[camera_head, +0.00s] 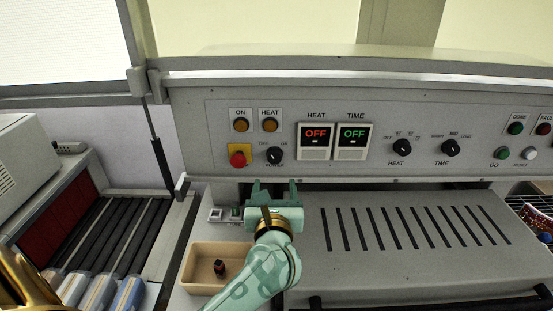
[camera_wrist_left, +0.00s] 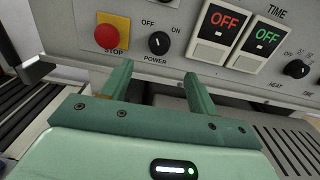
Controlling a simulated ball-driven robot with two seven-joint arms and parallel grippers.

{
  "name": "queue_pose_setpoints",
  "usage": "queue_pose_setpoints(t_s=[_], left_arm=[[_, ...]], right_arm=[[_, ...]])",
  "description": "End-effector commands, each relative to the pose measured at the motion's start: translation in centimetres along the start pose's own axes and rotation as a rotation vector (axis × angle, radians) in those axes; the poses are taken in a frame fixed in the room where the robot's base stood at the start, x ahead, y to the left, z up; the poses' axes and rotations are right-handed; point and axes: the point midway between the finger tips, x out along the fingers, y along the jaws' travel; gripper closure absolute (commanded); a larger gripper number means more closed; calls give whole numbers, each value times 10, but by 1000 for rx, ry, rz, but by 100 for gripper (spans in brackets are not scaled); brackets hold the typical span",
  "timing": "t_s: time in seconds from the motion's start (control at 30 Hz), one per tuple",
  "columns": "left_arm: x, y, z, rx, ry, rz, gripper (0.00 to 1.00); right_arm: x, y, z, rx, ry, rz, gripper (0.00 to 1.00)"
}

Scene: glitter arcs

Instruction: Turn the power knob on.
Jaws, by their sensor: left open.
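The power knob (camera_head: 274,155) is a small black round knob on the grey control panel, between OFF and ON marks with POWER printed below. It also shows in the left wrist view (camera_wrist_left: 158,43), just beyond my fingers. My left gripper (camera_head: 274,188) is open and empty, its two green fingers pointing at the panel a little below the knob. In the left wrist view the fingers (camera_wrist_left: 157,78) stand apart, one to each side below the knob, not touching it. My right gripper is not in view.
A red stop button (camera_head: 238,155) on a yellow plate sits just left of the knob. HEAT (camera_head: 316,134) and TIME (camera_head: 353,134) displays both read OFF. A tan bin (camera_head: 203,284) with a small dark object stands below. A slotted grey cover (camera_head: 410,270) fills the lower right.

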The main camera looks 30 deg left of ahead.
Motion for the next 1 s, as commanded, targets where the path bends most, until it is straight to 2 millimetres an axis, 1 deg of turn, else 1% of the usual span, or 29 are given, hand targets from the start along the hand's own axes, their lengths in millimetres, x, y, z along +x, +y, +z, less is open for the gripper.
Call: queue_pose_setpoints(t_s=[0.03,0.2,0.3,0.4,0.5,0.6,0.87,0.9,0.97,1.0], left_arm=[[14,0,3,3,-4,2,40],[58,1,3,3,-3,2,40],[78,0,2,3,-3,1,40],[93,0,1,2,-2,0,40],[103,0,1,3,-2,0,40],[107,0,1,2,-1,0,40],[108,0,0,2,-1,-1,40],[108,0,0,2,-1,-1,51],[108,0,0,2,-1,-1,68],[108,0,0,2,-1,-1,79]], right_arm=[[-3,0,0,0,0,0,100],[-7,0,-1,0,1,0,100],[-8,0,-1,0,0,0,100],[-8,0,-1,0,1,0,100],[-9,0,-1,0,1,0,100],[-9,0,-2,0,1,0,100],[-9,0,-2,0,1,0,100],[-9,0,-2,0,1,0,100],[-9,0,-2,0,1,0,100],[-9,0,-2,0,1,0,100]])
